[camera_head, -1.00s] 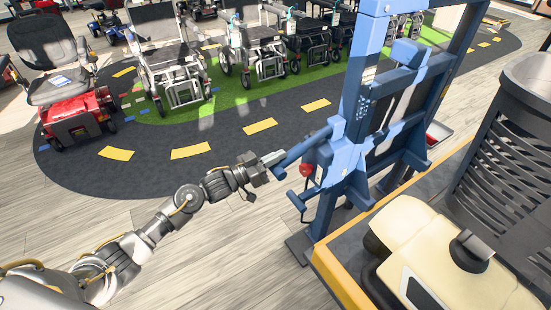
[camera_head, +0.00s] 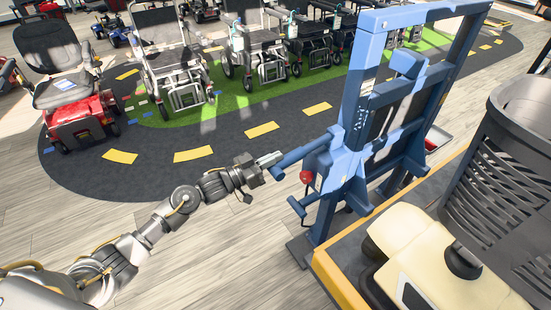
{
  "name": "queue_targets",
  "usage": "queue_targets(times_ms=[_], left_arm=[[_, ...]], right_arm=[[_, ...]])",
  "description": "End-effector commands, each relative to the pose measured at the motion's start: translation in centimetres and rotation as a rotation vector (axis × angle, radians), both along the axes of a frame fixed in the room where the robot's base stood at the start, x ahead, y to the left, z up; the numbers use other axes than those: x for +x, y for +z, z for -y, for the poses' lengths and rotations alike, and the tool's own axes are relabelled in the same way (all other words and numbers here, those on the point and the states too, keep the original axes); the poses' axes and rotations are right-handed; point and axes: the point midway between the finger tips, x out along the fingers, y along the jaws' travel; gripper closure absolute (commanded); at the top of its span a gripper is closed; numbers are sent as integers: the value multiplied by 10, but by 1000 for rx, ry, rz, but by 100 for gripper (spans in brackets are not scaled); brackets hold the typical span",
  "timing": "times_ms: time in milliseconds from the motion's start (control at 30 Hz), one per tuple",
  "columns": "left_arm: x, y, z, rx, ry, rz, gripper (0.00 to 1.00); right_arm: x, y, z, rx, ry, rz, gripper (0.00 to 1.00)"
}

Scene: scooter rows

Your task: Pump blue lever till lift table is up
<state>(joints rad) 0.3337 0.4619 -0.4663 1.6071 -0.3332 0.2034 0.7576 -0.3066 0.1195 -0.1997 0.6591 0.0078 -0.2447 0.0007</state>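The blue lever (camera_head: 300,154) juts out to the left from the blue lift frame (camera_head: 346,112). My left gripper (camera_head: 268,160) is at the lever's outer end, with its pale fingers against or very near it. I cannot tell whether the fingers are closed around the lever. A second, lower blue bar (camera_head: 308,201) sticks out beneath, apart from the gripper. The lift table (camera_head: 338,281), dark with a yellow edge, stands at the lower right. My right gripper is not in view.
A cream scooter part (camera_head: 425,255) and a dark slatted basket (camera_head: 510,195) stand over the lift table at right. A red knob (camera_head: 306,177) sits beside the lever. Several wheelchairs and a red scooter (camera_head: 80,122) line the back. The wooden floor in front is clear.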

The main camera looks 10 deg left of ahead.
Motion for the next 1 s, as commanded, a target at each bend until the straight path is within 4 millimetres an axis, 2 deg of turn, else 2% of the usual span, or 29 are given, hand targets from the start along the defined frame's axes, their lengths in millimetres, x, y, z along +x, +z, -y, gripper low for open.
queue_targets(times_ms=[200, 400, 600, 1000], left_arm=[[-35, -6, -39, 4, 1, -2, 100], [-56, -5, -63, 1, 3, 2, 100], [-66, -4, -74, -2, 2, 5, 100], [-66, -3, -74, -2, 2, 7, 100]], right_arm=[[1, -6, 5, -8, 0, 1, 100], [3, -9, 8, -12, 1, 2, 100], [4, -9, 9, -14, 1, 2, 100], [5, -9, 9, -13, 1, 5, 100]])
